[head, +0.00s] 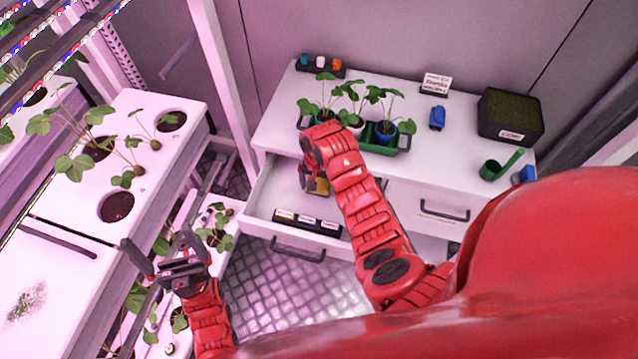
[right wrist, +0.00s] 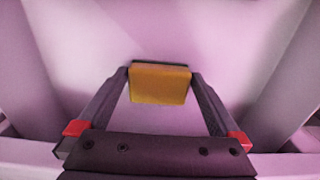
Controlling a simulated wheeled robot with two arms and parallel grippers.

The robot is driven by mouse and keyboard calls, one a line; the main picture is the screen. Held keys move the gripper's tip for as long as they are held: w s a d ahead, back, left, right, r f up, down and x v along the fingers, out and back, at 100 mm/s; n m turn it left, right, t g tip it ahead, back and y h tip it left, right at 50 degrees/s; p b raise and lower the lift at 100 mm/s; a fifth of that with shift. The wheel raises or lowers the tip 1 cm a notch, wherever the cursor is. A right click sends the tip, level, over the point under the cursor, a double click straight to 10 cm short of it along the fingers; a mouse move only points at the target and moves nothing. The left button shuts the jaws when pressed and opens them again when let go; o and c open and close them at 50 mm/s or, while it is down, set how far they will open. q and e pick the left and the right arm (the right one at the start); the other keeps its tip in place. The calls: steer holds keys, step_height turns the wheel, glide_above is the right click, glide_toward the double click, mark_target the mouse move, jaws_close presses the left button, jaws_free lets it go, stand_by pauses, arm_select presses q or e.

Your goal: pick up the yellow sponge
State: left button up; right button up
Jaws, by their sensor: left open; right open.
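The yellow sponge (right wrist: 160,86) lies in the open drawer (head: 258,205); in the right wrist view it shows a yellow face and a dark far edge. It also shows as a small yellow patch in the head view (head: 321,187), partly hidden by my right gripper. My right gripper (right wrist: 161,74) is open and reaches down into the drawer, with a finger on each side of the sponge. The fingertips are very close to its sides; I cannot tell whether they touch. My left gripper (head: 158,247) is open and empty beside the planters at the left.
A dark tray with small white-labelled items (head: 307,223) lies at the drawer's front. On the cabinet top (head: 275,125) stand potted plants in a green tray (head: 404,143), a blue object (head: 437,117), a dark box (head: 511,117) and a green cup (head: 491,170). White planters (head: 75,200) line the left.

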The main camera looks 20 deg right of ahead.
mark_target(318, 179)
steer(key=shift+f, duration=0.5)
steer(key=c, duration=1)
steer(key=shift+o, duration=0.2)
steer(key=shift+r, duration=0.1)
steer(key=shift+r, duration=0.35)
step_height(318, 179, up, 4)
steer(key=shift+w+f+b, duration=0.1)
steer(key=shift+b, duration=0.6)
step_height(318, 179, up, 13)
steer(key=p, duration=0.7)
steer(key=shift+r, duration=0.2)
